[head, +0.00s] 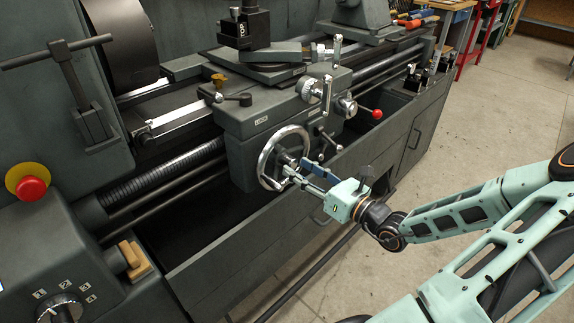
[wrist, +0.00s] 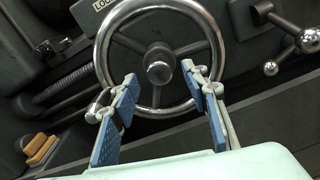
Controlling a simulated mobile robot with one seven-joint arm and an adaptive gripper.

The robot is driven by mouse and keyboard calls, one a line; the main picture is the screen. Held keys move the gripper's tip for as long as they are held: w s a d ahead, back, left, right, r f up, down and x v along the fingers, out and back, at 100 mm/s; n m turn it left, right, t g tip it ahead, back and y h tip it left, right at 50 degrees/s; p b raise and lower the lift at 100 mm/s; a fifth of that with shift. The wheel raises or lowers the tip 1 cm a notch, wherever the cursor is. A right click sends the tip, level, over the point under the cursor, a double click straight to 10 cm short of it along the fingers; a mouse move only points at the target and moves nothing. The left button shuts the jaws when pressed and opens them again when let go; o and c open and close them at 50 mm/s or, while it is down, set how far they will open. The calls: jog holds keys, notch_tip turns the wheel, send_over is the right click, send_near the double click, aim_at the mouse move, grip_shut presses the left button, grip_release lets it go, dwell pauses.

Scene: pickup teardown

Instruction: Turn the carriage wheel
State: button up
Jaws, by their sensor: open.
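The carriage wheel (head: 267,163) is a shiny metal handwheel on the front of the grey lathe carriage. It fills the upper middle of the wrist view (wrist: 213,37), with its round hub and spokes. My gripper (head: 300,172) is open in front of the wheel's right side in the head view. In the wrist view, its two blue-padded fingers (wrist: 160,95) stand apart on either side of the wheel's lower part, below the hub. A small metal handle (wrist: 97,103) shows beside the left finger, partly hidden by it. I cannot tell whether either finger touches the wheel.
A red-knobbed lever (head: 376,114) and several smaller levers stick out right of the wheel. The chip tray's front panel (head: 250,235) runs below my gripper. A red stop button (head: 31,188) is at far left. The floor (head: 470,130) at right is clear.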

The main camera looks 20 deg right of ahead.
aim_at(294, 166)
jog(key=b+x, duration=0.1)
jog(key=x, duration=0.4)
grip_shut()
dwell(0.3)
